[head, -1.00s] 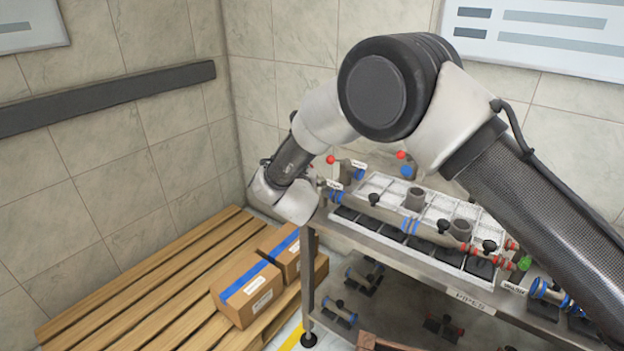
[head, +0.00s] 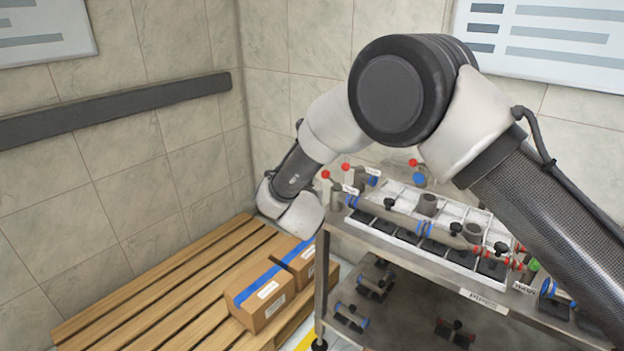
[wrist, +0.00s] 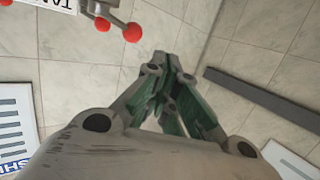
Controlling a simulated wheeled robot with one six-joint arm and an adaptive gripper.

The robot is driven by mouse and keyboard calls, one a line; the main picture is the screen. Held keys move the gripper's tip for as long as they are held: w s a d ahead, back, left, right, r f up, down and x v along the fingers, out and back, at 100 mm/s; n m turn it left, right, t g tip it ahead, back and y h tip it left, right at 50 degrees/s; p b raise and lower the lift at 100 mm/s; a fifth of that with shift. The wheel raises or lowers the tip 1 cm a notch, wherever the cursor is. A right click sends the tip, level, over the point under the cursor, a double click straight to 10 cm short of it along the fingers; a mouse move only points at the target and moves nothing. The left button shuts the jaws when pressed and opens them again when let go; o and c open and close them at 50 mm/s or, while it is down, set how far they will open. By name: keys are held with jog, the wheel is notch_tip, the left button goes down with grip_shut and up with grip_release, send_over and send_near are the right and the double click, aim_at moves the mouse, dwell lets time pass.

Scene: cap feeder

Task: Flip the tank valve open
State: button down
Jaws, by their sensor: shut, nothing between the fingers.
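In the head view, a valve with a red-ball lever (head: 326,174) stands at the near left corner of the bench, beside a small white tag (head: 350,189). In the wrist view, a red ball on a grey lever (wrist: 132,32) is at the upper left, with a second red ball beside it. A tag there (wrist: 55,3) is cut off and shows letters starting "TA". My gripper (wrist: 165,62) has its fingers together, empty, to the right of and apart from the red balls. In the head view my wrist hides the fingers.
More red-knobbed valves (head: 345,167) and a grey pipe line (head: 395,217) run along the metal bench (head: 395,252). Cardboard boxes (head: 262,300) sit on a wooden pallet (head: 150,290) below my wrist. A dark wall rail (head: 120,107) runs along the left wall.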

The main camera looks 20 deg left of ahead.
jog(key=s+a+r, duration=0.1)
jog(key=s, duration=0.5)
jog(key=shift+s, duration=0.25)
jog(key=s+a+f+n+g+y, duration=0.15)
jog(key=s+f+n+g, duration=0.25)
jog(key=s+f+g, duration=0.55)
jog(key=s+d+r+g+h, duration=0.15)
jog(key=d+r, duration=0.45)
jog(key=d, duration=0.8)
jog(key=s+d+r+m+g+h, duration=0.15)
jog(key=d+r, duration=0.45)
jog(key=d, duration=0.7)
jog(key=s+d+r+g+h, duration=0.1)
jog(key=s+d+r+g, duration=0.15)
jog(key=d+r, duration=0.75)
jog(key=s+d+r+m+t, duration=0.1)
jog(key=s+d+r+m, duration=0.1)
jog(key=d, duration=0.7)
jog(key=s+d+r+m+t+h, duration=0.1)
jog(key=s+d, duration=0.3)
jog(key=d, duration=0.6)
jog(key=s+d+r+m+t+h, duration=0.1)
jog(key=s+d+r+m+t, duration=0.1)
jog(key=d, duration=0.8)
jog(key=shift+s+d+r+m, duration=0.25)
jog(key=shift+s+r+m, duration=0.2)
jog(key=shift+s+r, duration=0.4)
